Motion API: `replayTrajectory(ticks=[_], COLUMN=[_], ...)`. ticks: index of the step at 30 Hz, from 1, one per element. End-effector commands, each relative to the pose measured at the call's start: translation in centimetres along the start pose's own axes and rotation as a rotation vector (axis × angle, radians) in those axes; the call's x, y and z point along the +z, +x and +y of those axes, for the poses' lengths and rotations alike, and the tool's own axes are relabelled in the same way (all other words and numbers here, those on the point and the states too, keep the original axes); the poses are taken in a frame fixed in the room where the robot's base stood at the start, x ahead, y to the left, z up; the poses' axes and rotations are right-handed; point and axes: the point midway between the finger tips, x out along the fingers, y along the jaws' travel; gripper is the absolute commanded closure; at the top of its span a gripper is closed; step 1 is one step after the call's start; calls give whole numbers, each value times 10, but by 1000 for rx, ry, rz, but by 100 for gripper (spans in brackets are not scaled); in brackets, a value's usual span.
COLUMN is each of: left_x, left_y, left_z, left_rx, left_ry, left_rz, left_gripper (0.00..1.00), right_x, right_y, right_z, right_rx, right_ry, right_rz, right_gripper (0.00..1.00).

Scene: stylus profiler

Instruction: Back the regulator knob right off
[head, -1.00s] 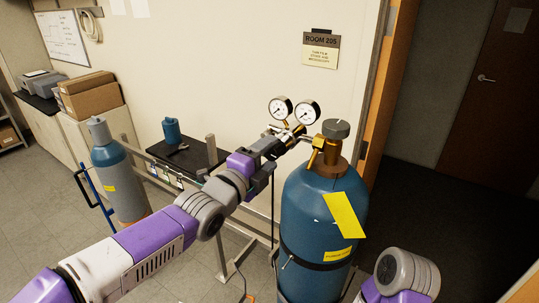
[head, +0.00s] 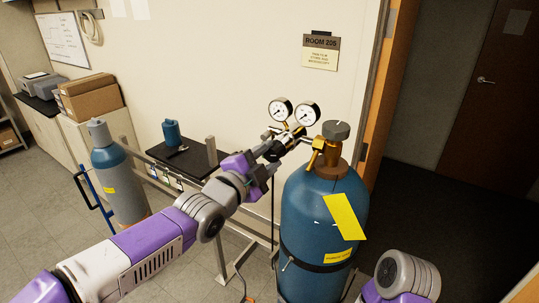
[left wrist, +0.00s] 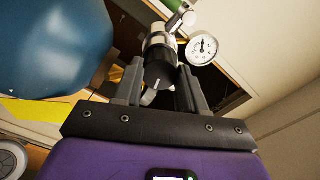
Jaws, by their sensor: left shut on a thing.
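The regulator (head: 302,137) is a brass and dark-metal body with two round white gauges, fixed to the valve of the large blue cylinder (head: 305,215). Its black knob (left wrist: 159,62) shows in the left wrist view between the two grey fingers. My left gripper (head: 275,151) reaches in from the left and is shut on the knob. In the head view its fingers largely hide the knob. One gauge (left wrist: 202,48) shows beside the knob in the left wrist view. My right gripper is out of view; only part of my right arm shows at the lower right.
A grey valve handwheel (head: 336,130) tops the cylinder, and a yellow tag (head: 344,216) hangs on its front. A black bench (head: 185,160) with a small blue container stands behind my left arm. A smaller cylinder (head: 120,185) stands at left. The wall is close behind the gauges.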

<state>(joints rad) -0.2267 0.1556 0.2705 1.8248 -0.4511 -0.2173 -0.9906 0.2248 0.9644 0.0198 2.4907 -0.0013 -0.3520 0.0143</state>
Motion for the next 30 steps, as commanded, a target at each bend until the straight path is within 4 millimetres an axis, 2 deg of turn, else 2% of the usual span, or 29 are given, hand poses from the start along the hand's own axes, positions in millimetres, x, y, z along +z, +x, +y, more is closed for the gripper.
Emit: replayTrajectory(ticks=[18,21,22,26,30], left_x=[2,0,0,0,0], left_y=[0,0,0,0,0], left_z=[0,0,0,0,0], left_rx=[-1,0,0,0,0], left_ry=[-1239,-1233,-1233,-1231,-1229], left_rz=[-2,-1,-1,-1,0], left_gripper=[96,96,57,37,34], right_x=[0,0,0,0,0], right_y=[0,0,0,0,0], right_z=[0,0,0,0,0], right_rx=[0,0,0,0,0], right_ry=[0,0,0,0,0], right_rz=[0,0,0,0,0], right_gripper=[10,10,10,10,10])
